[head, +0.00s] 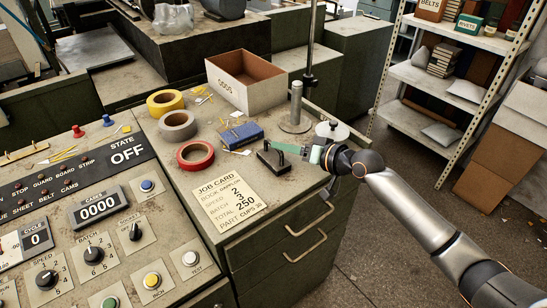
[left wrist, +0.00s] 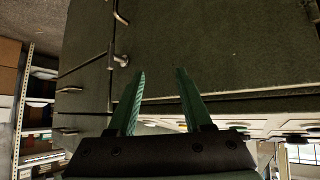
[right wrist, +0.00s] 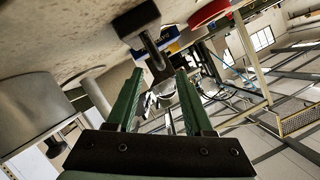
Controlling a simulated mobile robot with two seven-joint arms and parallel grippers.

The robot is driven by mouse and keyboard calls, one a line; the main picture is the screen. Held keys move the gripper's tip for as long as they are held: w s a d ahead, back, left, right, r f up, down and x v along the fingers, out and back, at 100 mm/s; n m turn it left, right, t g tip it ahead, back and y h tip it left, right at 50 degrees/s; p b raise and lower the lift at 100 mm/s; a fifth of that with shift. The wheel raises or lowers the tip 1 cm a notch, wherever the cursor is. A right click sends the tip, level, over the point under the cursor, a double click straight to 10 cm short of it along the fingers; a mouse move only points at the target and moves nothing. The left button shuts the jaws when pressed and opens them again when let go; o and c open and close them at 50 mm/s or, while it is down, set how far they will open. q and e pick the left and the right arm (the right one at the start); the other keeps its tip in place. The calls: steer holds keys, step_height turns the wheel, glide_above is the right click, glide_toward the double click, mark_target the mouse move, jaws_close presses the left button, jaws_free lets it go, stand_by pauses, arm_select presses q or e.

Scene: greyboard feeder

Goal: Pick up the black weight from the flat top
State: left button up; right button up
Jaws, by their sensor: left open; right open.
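The black weight (head: 272,158), a dark block with a raised handle, sits on the flat top (head: 222,178) of the drawer cabinet, near its right edge. My right gripper (head: 297,150) is just right of it with its green fingers pointing at it. In the right wrist view the weight (right wrist: 137,20) has its handle just beyond the gap between the open fingers (right wrist: 158,75); whether they touch it I cannot tell. My left gripper (left wrist: 160,72) is open and empty, facing dark drawer fronts; it is not in the head view.
A round grey metal piece (head: 333,131) stands close behind my right gripper, with a post stand (head: 296,115) beside it. A job card (head: 229,198), a blue block (head: 240,135) and tape rolls (head: 195,154) lie nearby. An open carton (head: 245,82) stands behind.

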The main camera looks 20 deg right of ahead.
mark_target(274, 153)
steer(key=shift+x, duration=2.6)
steer(key=shift+s+f, duration=0.1)
steer(key=shift+f, duration=0.05)
steer(key=shift+c, duration=0.3)
jaws_close()
steer(key=shift+r, duration=0.25)
